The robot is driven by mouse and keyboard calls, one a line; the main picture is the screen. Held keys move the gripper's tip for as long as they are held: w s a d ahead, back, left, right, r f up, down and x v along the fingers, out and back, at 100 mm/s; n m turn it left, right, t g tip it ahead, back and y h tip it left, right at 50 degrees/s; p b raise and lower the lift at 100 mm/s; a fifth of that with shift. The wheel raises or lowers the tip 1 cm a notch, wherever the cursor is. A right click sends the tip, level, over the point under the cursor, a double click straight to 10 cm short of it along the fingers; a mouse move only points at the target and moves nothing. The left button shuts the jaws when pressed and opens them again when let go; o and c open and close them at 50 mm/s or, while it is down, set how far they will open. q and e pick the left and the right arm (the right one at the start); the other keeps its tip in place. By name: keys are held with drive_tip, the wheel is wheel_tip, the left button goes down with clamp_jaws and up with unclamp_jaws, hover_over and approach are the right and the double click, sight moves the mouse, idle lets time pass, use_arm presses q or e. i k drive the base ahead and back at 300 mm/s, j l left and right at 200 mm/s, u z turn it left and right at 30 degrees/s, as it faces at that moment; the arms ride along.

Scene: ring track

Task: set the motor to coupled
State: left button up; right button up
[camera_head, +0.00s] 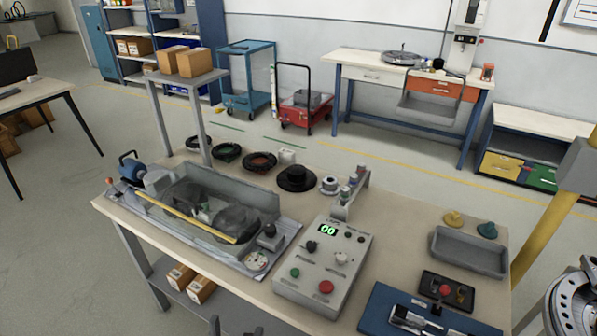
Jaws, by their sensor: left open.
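A grey control box (318,272) stands right of the machine. Its green display (328,230) reads 00. A black knob (311,246) and a light knob (341,258) sit above a green button (295,272) and a red button (326,287). My left gripper (236,329) shows only as dark fingertips at the bottom edge, open and empty, nearer than the box.
Black rings, spools and a small rack (349,195) stand behind the box on the table. A grey tray (468,252) and a blue board (425,316) lie to the right. A shelf (187,76) with cardboard boxes rises at the back left. Bare tabletop (400,222) lies right of the rack.

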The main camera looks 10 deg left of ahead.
sight(132, 170)
drive_tip(key=u, duration=1.4)
drive_tip(key=z, duration=0.5)
drive_tip(key=i+j+z, duration=0.15)
drive_tip(key=j+z, duration=0.2)
drive_tip(key=i+j+z, duration=0.1)
drive_tip(key=j+z, duration=0.75)
drive_tip(key=j, duration=1.15)
drive_tip(key=j+z, duration=0.15)
drive_tip(key=j, duration=1.2)
drive_tip(key=i+l, duration=0.1)
drive_tip(key=i, duration=0.35)
